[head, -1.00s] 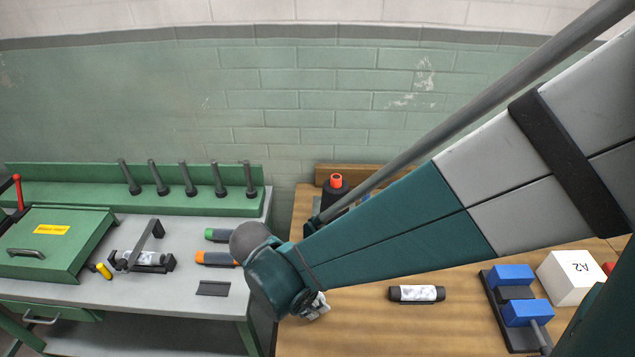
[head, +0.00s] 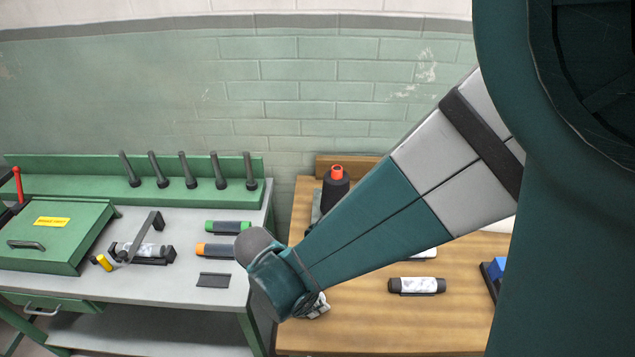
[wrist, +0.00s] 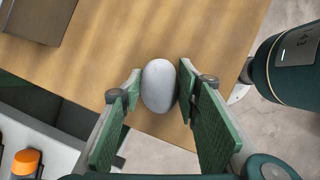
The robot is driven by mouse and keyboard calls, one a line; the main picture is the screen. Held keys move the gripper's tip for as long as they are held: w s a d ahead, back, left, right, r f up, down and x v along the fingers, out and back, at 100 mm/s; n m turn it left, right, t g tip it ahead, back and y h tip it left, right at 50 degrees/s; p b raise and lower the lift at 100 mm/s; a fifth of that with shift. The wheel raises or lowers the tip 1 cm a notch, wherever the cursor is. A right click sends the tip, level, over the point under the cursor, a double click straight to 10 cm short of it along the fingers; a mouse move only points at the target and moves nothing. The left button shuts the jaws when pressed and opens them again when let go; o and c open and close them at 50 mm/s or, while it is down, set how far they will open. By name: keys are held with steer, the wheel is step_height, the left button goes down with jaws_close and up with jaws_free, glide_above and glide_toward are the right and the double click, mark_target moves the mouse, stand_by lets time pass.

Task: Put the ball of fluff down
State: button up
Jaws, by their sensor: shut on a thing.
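The ball of fluff (wrist: 159,85) is a smooth, pale grey, egg-shaped lump in the wrist view. My gripper (wrist: 160,92) is shut on it, with a green-padded finger on each side. Wood tabletop lies behind the ball in that view; I cannot tell how far above the table it is. In the head view my gripper (head: 316,307) is at the left part of the wooden table (head: 390,330), mostly hidden behind my wrist. The ball cannot be made out there.
A black spool with a red top (head: 336,185) stands at the table's back left. A dark cylinder with a pale band (head: 417,286) lies to the right. The grey bench (head: 190,290) on the left holds a green-capped tube (head: 228,227) and an orange-capped tube (head: 215,250).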

steer(key=shift+f, duration=0.35)
steer(key=o, duration=0.8)
steer(key=shift+r, duration=0.1)
steer(key=shift+p+v, duration=0.8)
steer(key=shift+v, duration=5.25)
